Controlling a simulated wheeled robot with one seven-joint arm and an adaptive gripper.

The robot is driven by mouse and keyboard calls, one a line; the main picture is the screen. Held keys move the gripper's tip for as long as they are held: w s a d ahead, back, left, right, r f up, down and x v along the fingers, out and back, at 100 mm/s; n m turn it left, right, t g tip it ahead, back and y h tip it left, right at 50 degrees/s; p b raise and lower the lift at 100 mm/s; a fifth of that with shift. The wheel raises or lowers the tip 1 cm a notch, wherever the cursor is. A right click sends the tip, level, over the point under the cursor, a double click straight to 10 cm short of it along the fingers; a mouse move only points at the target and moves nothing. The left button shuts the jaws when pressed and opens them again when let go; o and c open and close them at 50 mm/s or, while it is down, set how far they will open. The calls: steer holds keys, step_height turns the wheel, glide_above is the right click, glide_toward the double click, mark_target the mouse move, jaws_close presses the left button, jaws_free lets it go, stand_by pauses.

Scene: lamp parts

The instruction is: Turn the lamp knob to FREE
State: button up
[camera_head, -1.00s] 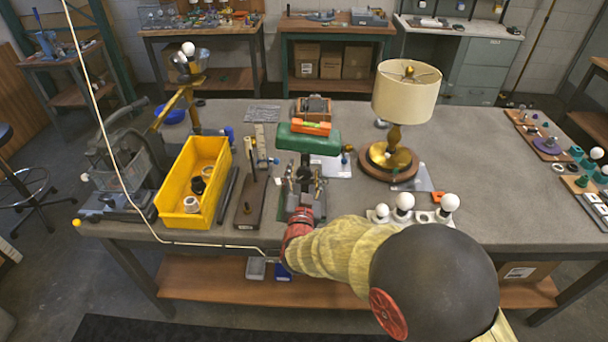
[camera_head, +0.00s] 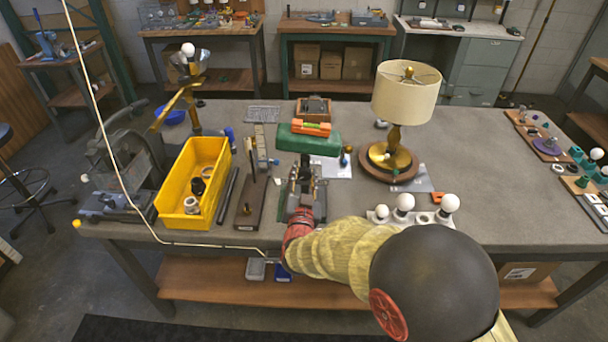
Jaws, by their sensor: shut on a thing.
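My gripper (camera_head: 305,168) points away from me over a dark grey fixture (camera_head: 318,205) near the front middle of the bench. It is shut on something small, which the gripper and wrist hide. I cannot make out a knob or a FREE mark. A lamp with a cream shade (camera_head: 405,95), brass stem and round wooden base (camera_head: 372,172) stands upright to the right, apart from my gripper.
A green block (camera_head: 290,140) with an orange level on it lies just behind my gripper. A yellow bin (camera_head: 182,162) and a dark wooden block with a post (camera_head: 249,212) stand left. White bulbs (camera_head: 404,202) stand right of my forearm.

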steer(key=n+p, duration=0.1)
steer(key=n, duration=0.3)
steer(key=shift+p, duration=0.4)
steer(key=n+p, duration=0.2)
steer(key=n, duration=0.4)
steer(key=shift+d+r, duration=0.1)
steer(key=n+p, duration=0.2)
steer(key=n, duration=0.3)
steer(key=shift+p, duration=0.4)
steer(key=shift+n+p, duration=1)
steer(key=shift+n, duration=1.4)
steer(key=o, duration=1.1)
steer(key=shift+o, duration=0.4)
